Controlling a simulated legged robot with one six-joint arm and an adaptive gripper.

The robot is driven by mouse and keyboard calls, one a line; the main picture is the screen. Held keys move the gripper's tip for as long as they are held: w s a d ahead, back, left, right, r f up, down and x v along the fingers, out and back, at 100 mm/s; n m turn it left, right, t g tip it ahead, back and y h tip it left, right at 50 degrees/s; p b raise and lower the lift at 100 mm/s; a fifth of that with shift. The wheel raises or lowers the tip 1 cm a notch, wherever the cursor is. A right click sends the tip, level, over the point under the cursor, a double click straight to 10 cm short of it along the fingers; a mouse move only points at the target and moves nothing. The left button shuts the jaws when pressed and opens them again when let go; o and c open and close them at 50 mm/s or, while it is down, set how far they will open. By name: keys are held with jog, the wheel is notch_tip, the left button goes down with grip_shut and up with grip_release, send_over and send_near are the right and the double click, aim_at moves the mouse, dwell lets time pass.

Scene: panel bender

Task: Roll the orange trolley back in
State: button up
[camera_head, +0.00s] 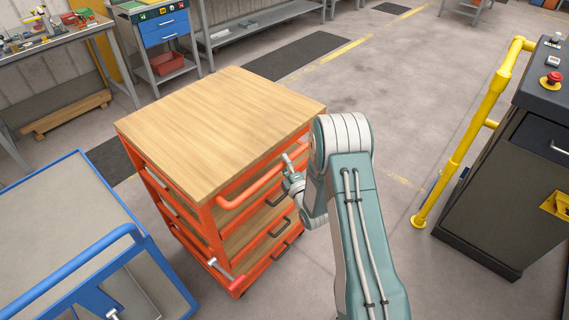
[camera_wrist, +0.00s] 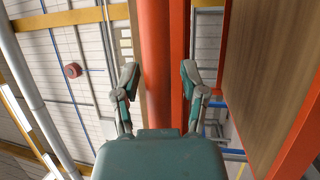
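The orange trolley (camera_head: 210,215) has a wooden top (camera_head: 220,125) and stands left of centre in the head view. Its orange push handle (camera_head: 250,189) runs along the side facing my arm. Several drawers with dark pulls sit below the handle. The trolley's wood panel (camera_wrist: 265,75) shows at right. Most of the trolley's wheels are hidden.
A blue-framed cart (camera_head: 75,230) stands close at the left. A yellow rail (camera_head: 468,130) and a dark control console (camera_head: 510,180) stand at the right. Workbenches (camera_head: 60,40) line the back. The floor (camera_head: 390,130) between trolley and rail is clear.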

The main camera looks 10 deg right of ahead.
grip_shut()
